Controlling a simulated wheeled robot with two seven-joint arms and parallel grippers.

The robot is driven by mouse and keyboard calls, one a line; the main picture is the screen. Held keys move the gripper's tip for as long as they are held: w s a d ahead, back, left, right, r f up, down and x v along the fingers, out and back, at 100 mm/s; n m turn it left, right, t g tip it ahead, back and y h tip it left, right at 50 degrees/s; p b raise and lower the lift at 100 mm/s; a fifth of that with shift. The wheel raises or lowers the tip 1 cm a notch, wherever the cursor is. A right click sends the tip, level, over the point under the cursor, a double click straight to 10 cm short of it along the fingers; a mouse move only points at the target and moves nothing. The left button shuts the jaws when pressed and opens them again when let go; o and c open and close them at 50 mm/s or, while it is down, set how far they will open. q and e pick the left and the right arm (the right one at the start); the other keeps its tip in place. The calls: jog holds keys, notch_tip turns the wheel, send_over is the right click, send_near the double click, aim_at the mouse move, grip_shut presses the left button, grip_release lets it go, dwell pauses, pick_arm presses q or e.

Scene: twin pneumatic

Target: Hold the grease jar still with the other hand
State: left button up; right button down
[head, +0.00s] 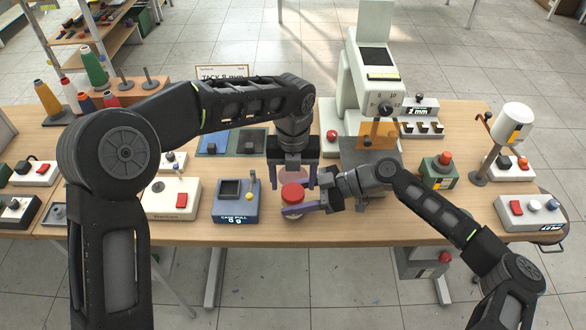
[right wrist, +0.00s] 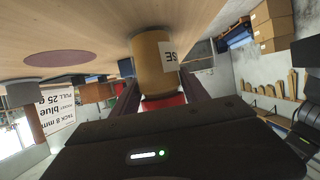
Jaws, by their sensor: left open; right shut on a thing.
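The grease jar is an amber jar with a white label and a red lid (head: 292,191). It stands near the table's front edge in the head view. In the right wrist view, the jar body (right wrist: 153,62) sits between my right fingers, its red lid closest to my palm. My right gripper (head: 300,204) comes in from the right and is shut on the jar. My left gripper (head: 292,178) points down just behind or above the lid, fingers apart and empty. Whether it touches the lid I cannot tell.
A pink disc (right wrist: 60,58) lies on the table beside the jar. A blue scale (head: 236,207) stands just left of the jar. The large white press (head: 362,75) stands behind to the right, and a green box (head: 438,171) is further right. Bare table lies in front.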

pick_arm(q)
jog(key=shift+f, duration=1.45)
jog(key=shift+c, duration=0.3)
jog(key=c, duration=1.4)
jog(key=n, duration=0.3)
jog(key=o, duration=1.5)
jog(key=shift+o, duration=0.2)
jog(key=shift+r, duration=0.15)
jog(key=shift+r, duration=2.15)
